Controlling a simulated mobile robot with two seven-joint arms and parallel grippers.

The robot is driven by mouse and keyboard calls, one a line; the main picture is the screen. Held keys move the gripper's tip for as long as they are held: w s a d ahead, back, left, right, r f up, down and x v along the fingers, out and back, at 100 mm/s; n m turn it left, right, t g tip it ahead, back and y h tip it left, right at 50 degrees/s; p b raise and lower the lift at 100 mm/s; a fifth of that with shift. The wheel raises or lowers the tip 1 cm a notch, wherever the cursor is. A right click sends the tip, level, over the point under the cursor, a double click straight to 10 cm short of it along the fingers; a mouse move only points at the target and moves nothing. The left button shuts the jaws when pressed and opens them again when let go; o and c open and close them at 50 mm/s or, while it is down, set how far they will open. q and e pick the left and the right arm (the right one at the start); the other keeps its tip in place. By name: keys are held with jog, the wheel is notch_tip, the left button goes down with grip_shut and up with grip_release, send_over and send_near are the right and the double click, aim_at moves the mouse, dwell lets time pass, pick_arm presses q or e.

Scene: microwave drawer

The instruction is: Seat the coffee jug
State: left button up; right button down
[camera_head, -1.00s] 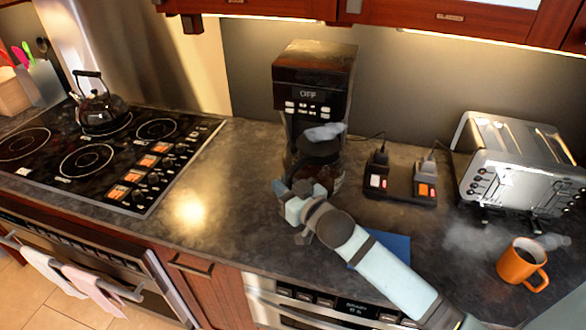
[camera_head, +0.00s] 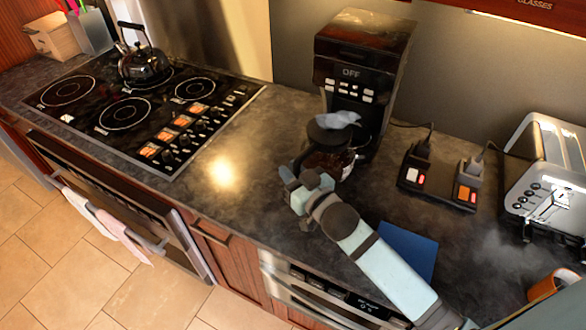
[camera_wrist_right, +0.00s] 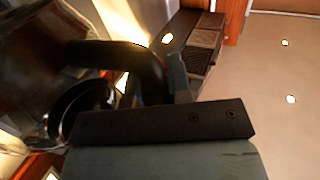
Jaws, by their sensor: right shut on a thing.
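The coffee maker (camera_head: 362,48) is a tall black machine with "OFF" on its display, standing at the back of the counter. The coffee jug (camera_head: 328,162), dark glass with a black lid, is upright at the front of the machine. Whether it touches the base plate cannot be told. My right gripper (camera_head: 302,184) is at the jug's near left side, shut on its handle. In the right wrist view the black handle (camera_wrist_right: 118,58) runs into the jaws, and the glass shows at left. My left gripper is not in view.
A power strip (camera_head: 437,187) with lit switches and a toaster (camera_head: 555,185) stand right of the machine. A blue mat (camera_head: 408,250) lies beside my right arm. An orange mug (camera_head: 553,285) is at right. The stove with a kettle (camera_head: 143,64) is left, with bare counter between.

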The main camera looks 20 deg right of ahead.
jog(key=shift+r, duration=0.15)
jog(key=shift+w+d+f+p, duration=0.2)
jog(key=shift+w+d, duration=0.65)
jog(key=shift+d, duration=0.1)
jog(key=shift+w+d+f+p, duration=0.15)
jog(key=shift+w+d+p, duration=0.1)
jog(key=shift+w+d, duration=0.6)
jog(key=shift+w+d+f+p, duration=0.2)
jog(key=shift+w+d, duration=0.6)
jog(key=shift+d, duration=0.2)
jog(key=shift+w+d, duration=2.25)
jog(key=shift+d, duration=0.25)
jog(key=shift+w+d, duration=1.6)
jog(key=shift+d, duration=0.2)
jog(key=shift+r+p, duration=0.1)
jog(key=shift+p, duration=0.4)
jog(key=shift+f, duration=0.6)
jog(key=shift+r, duration=0.1)
